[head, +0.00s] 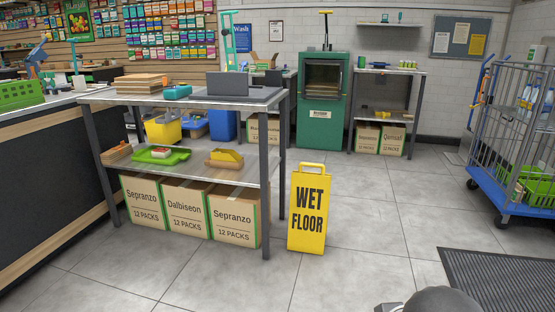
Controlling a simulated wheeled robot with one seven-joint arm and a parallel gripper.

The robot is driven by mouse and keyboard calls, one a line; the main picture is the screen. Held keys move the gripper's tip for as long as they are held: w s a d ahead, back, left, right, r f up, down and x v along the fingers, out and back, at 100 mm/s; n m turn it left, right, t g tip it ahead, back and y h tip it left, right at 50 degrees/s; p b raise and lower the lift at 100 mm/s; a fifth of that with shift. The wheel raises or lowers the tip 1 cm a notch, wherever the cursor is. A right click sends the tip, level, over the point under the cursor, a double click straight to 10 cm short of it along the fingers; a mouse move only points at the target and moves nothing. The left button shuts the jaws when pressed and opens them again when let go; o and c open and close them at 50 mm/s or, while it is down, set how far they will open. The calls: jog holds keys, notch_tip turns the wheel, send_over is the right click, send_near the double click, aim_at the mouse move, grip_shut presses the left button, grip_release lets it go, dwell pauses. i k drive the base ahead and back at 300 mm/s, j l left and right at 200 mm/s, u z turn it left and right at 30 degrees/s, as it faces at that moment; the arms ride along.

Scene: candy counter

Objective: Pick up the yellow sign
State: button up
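A yellow sign (308,209) with black "WET FLOOR" lettering stands upright on the grey tiled floor, just right of the table's near right leg. It has a handle loop at its top. A dark rounded part and a small grey piece at the bottom edge, right of centre, look like part of my own arm. They are apart from the sign, lower and to the right. The fingers of my gripper do not show.
A metal table (180,95) with a lower shelf and cartons (186,207) stands left of the sign. A blue wheeled cage cart (510,130) is at right. A dark ribbed mat (500,280) lies at lower right. Floor (390,210) between sign and cart is clear.

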aim_at(310, 196)
jog(key=i+u, duration=0.45)
jog(key=i, duration=0.65)
jog(key=i+j+z, duration=0.1)
jog(key=i+z, duration=0.3)
jog(key=i+j+z, duration=0.2)
jog(key=i+z, duration=0.25)
jog(key=i+j+z, duration=0.55)
jog(key=j+z, duration=0.25)
jog(key=i+j+z, duration=0.25)
jog(key=j+z, duration=0.15)
